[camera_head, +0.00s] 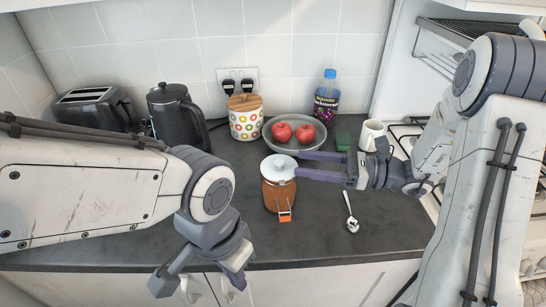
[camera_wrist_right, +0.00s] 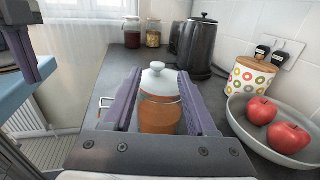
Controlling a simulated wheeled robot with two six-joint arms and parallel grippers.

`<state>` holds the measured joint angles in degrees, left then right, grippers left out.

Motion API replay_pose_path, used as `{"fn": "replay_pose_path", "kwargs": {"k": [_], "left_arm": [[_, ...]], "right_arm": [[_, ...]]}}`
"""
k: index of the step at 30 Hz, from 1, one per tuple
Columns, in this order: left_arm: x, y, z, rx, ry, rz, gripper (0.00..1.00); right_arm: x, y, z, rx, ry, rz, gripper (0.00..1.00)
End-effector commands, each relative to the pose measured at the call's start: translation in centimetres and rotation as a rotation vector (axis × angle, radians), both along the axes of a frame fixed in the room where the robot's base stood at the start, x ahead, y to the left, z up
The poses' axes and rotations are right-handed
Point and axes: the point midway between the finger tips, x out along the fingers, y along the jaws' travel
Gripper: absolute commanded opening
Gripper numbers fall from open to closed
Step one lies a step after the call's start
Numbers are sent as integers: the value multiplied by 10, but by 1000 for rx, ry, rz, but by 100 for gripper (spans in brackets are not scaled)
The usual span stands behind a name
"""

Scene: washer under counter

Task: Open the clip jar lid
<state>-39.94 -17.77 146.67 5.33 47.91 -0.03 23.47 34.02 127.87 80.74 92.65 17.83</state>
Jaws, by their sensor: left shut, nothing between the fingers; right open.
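The clip jar (camera_head: 279,192) stands upright on the dark counter, with orange-brown contents and a white lid (camera_head: 281,165) sitting on top. An orange clip tab (camera_head: 285,216) hangs low on its front. In the right wrist view the jar (camera_wrist_right: 160,115) shows between the fingers, and a wire loop (camera_wrist_right: 104,103) sticks out to the left. My right gripper (camera_head: 299,165) is open, its fingers level and pointing left at the lid's right side; I cannot tell whether they touch it. My left gripper (camera_head: 200,282) is shut and empty, low in front of the counter edge.
A dotted canister (camera_head: 245,120), black kettle (camera_head: 177,115) and toaster (camera_head: 93,107) stand behind left. A spoon (camera_head: 350,212) lies at right; a white mug (camera_head: 371,134) stands near the hob.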

Motion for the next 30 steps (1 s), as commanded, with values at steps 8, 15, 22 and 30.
{"fn": "replay_pose_path", "kwargs": {"k": [8,15,22,30], "left_arm": [[0,0,12,0,0,0,0],[0,0,17,0,0,0,0],[0,0,18,0,0,0,0],[0,0,18,0,0,0,0]], "right_arm": [[10,54,2,-4,1,13,57],[18,84,1,-4,0,8,57],[20,90,0,-5,-1,4,57],[20,89,0,-5,-1,4,15]]}}
